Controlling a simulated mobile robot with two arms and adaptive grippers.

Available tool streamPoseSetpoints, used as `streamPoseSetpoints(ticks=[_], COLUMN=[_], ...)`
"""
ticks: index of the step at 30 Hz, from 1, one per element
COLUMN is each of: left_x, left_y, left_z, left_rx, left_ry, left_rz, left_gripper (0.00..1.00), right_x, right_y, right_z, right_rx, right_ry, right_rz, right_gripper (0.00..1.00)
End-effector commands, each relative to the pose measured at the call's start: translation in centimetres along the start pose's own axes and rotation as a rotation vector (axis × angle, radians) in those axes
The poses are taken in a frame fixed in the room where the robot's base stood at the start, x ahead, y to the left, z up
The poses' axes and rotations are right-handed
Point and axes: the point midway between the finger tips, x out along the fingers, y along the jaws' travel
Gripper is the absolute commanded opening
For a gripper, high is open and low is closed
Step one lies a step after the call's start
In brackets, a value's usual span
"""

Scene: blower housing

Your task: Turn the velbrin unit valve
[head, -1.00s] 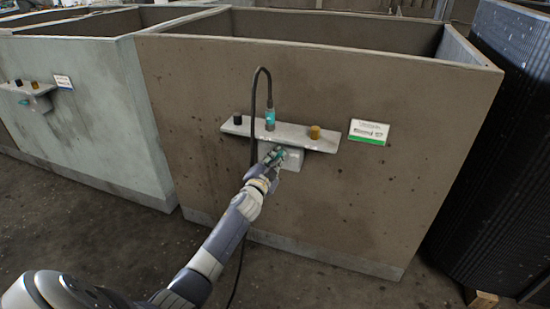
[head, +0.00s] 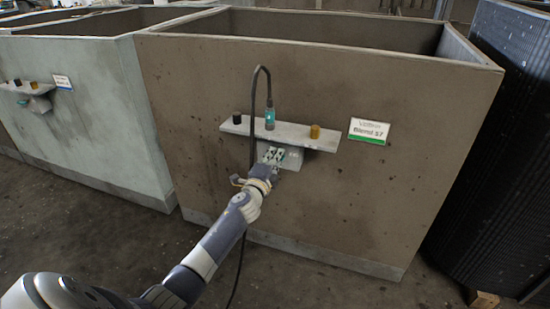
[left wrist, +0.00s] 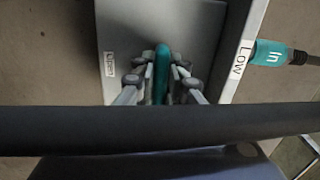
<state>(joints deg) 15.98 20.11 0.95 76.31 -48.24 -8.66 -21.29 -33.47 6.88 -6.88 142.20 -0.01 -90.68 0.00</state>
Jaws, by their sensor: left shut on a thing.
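The valve's teal handle (left wrist: 161,72) sits on a grey plate (left wrist: 180,30) below the shelf of the brown tank. My left gripper (left wrist: 160,82) is shut on this handle, with a finger on each side of it. In the head view my left gripper (head: 274,157) is at the grey box under the shelf and mostly hides the handle. A small label (left wrist: 111,64) on the plate seems to read "Open". The white sign (head: 369,131) on the tank seems to read "Velbrin Blend 57". My right gripper is not in view.
The shelf (head: 290,133) carries a black knob (head: 237,118), a teal connector (head: 270,119) with a looping black cable (head: 254,100), and an amber knob (head: 315,131). A "LOW" label (left wrist: 240,60) is on the shelf edge. A pale green tank (head: 100,120) stands left, a black ribbed panel (head: 500,150) right.

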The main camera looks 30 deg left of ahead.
Motion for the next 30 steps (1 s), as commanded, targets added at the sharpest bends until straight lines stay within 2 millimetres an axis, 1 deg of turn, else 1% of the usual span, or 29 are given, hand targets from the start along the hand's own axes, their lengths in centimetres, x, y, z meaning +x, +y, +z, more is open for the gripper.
streamPoseSetpoints(ticks=[6,18,19,20,21,22,30], left_x=[-0.05,-0.06,-0.06,-0.06,-0.06,-0.06,-0.02], left_y=[0.21,0.23,0.23,0.24,0.23,0.22,0.09], left_z=[-0.03,-0.03,-0.03,-0.03,-0.03,-0.03,-0.02], left_rx=[0.04,0.048,0.048,0.047,0.047,0.047,0.045], left_ry=[0.0,0.0,0.0,0.0,0.0,0.0,0.0], left_rz=[0.003,0.003,0.003,0.004,0.003,0.003,0.001], left_gripper=[0.0,0.0,0.12,0.19,0.28,0.31,0.31], right_x=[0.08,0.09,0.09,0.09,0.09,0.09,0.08], right_y=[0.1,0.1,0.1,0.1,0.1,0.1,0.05], right_z=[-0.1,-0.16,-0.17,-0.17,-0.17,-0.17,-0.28], right_rx=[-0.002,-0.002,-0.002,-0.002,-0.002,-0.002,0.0], right_ry=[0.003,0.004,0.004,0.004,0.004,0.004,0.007], right_rz=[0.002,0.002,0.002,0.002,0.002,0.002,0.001], right_gripper=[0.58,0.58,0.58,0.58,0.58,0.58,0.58])
